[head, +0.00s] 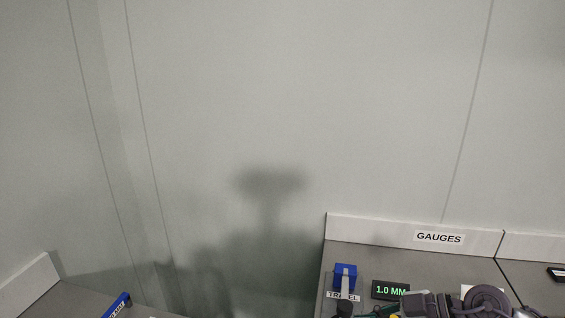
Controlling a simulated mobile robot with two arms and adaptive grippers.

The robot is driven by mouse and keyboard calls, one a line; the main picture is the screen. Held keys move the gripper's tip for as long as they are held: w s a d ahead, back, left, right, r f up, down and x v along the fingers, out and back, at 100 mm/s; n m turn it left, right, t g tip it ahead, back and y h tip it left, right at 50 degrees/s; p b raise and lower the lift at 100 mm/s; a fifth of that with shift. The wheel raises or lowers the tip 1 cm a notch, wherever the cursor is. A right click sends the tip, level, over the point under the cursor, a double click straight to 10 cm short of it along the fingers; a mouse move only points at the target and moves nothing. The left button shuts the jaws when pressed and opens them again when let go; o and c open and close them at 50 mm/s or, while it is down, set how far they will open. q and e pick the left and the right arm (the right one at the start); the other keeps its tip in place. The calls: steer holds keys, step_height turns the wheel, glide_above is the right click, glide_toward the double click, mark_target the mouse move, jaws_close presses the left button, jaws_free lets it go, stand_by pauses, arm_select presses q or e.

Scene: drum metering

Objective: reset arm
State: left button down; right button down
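Part of my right arm, dark grey and rounded, shows at the bottom right edge of the head view, over the gauge bench. The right gripper (415,304) is near its left end, low in the picture and mostly cut off; I cannot tell whether its fingers are open or shut. My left arm and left gripper are not in view.
The grey bench (372,259) has a white back ledge with a GAUGES label (439,238). A blue gauge (345,270) stands by a TRAVEL label, beside a display (390,290) reading 1.0 MM. A blue labelled item (119,305) sits lower left.

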steer(key=w+a+r+m+t+h, duration=0.25)
steer(key=r+m+t, duration=0.5)
steer(key=t, duration=0.55)
steer(key=s+d+f+m+g+h, duration=0.35)
steer(key=d+f+m+h, duration=0.35)
steer(key=f+m+h, duration=0.3)
steer(key=s+f+g, duration=0.2)
steer(key=s+f, duration=0.1)
steer(key=s+f+n+g, duration=0.1)
steer(key=s+f+g, duration=0.1)
steer(key=s+f, duration=0.1)
steer(key=s+f+g, duration=0.2)
steer(key=s+f, duration=0.2)
steer(key=shift+f+n+h, duration=0.15)
steer(key=shift+n+h, duration=0.1)
steer(key=s+a+f+n+g+y, duration=0.25)
steer(key=s+f+g, duration=0.2)
steer(key=s, duration=0.55)
step_height(320, 180, down, 26)
steer(key=s+g+b, duration=0.1)
steer(key=s+g, duration=0.1)
steer(key=s+d+f+g+h+b, duration=0.1)
steer(key=s+d+f, duration=0.1)
steer(key=s+f, duration=1.4)
step_height(320, 180, down, 2)
steer(key=shift+s+d+f, duration=0.15)
steer(key=shift+s+d, duration=0.05)
steer(key=shift+s, duration=0.05)
